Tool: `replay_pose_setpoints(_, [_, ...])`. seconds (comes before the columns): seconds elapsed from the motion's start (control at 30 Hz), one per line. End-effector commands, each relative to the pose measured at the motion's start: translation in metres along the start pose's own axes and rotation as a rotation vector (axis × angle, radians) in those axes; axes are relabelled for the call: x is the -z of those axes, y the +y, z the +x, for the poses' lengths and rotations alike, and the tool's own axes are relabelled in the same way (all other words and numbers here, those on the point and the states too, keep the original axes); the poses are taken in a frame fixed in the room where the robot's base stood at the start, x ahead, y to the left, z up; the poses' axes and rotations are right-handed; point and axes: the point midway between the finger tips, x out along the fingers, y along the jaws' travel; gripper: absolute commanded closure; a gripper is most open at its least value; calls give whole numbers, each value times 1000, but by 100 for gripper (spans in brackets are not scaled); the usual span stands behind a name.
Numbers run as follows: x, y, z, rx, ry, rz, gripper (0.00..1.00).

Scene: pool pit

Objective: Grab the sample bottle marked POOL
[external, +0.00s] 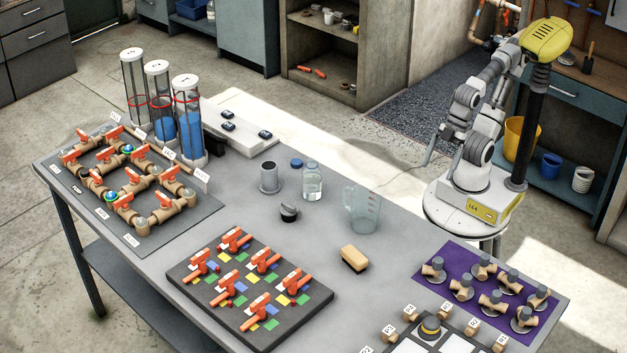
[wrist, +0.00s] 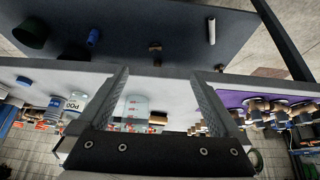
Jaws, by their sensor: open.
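The sample bottle (external: 312,184) is a clear, upright bottle with clear liquid, standing mid-table left of the clear jug. Its label is not readable in the external view. In the wrist view, which is upside down, a bottle (wrist: 72,103) with large dark letters, seemingly POOL inverted, shows left of my left finger. My gripper (wrist: 158,74) is open and empty, its two fingers spread wide. In the external view my arm is folded near its stool at the right, well away from the bottle. The jug (wrist: 137,104) shows between the fingers, beyond them.
The jug (external: 362,209) stands close right of the bottle. A blue cap (external: 297,163), a grey cup (external: 269,178) and a dark knob (external: 289,212) are close by. A sponge (external: 354,258), valve board (external: 250,285) and purple mat (external: 450,255) lie nearer the front.

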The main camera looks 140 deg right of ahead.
Motion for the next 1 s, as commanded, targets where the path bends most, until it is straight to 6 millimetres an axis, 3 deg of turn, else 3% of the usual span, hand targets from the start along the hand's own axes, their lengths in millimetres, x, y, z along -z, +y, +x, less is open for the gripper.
replay_pose_setpoints(0.3, [92,58,34,-120,141,40,0])
replay_pose_setpoints(0.5, [133,108,56,-180,254,54,0])
replay_pose_setpoints(0.8, [154,186,74,-216,438,83,0])
replay_pose_setpoints(1.0, [148,216,74,-185,558,116,0])
